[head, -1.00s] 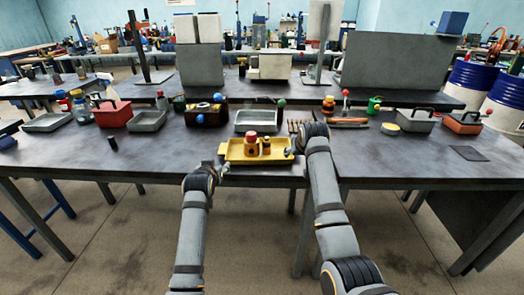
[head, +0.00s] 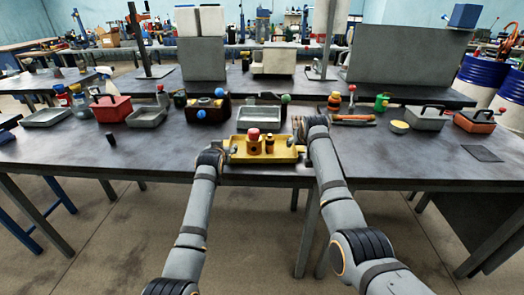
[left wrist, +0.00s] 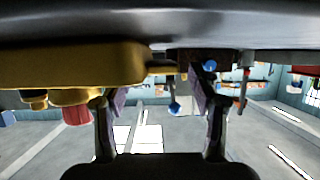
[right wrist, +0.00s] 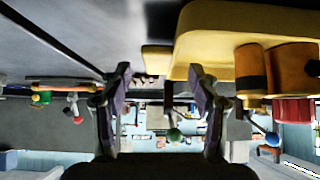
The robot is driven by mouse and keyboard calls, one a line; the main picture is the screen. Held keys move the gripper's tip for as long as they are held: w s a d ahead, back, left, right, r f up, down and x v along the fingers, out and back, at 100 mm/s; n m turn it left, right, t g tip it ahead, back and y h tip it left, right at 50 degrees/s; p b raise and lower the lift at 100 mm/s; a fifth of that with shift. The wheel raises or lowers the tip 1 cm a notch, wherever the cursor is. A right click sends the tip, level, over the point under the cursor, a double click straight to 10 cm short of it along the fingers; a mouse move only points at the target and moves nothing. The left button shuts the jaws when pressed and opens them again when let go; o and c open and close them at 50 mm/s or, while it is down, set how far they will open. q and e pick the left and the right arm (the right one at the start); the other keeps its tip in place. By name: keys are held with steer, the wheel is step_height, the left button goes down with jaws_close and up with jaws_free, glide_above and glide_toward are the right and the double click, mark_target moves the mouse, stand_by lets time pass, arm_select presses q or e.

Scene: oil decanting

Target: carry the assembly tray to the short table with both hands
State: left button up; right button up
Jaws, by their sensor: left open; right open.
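The yellow assembly tray (head: 262,158) lies at the front edge of the long dark table, holding a yellow container with a red top (head: 254,144) and a smaller orange and black container (head: 269,145). My left gripper (head: 224,152) is open at the tray's left end; in the left wrist view the tray (left wrist: 75,65) lies beside the fingers (left wrist: 160,105). My right gripper (head: 301,148) is open at the tray's right end; in the right wrist view the tray (right wrist: 240,32) is next to its fingers (right wrist: 165,90). I cannot make out a short table.
Behind the tray stand a grey tray (head: 258,116) and a dark box with blue knobs (head: 208,109). A red toolbox (head: 111,107) is at left, an orange toolbox (head: 474,120) at right. Blue drums (head: 484,76) stand at far right. The tabletop left of the tray is mostly clear.

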arm_select(q)
steer(key=shift+x, duration=1.75)
arm_select(e)
steer(key=shift+x, duration=1.75)
arm_select(q)
jaws_close()
arm_select(e)
steer(key=shift+s, duration=0.1)
jaws_close()
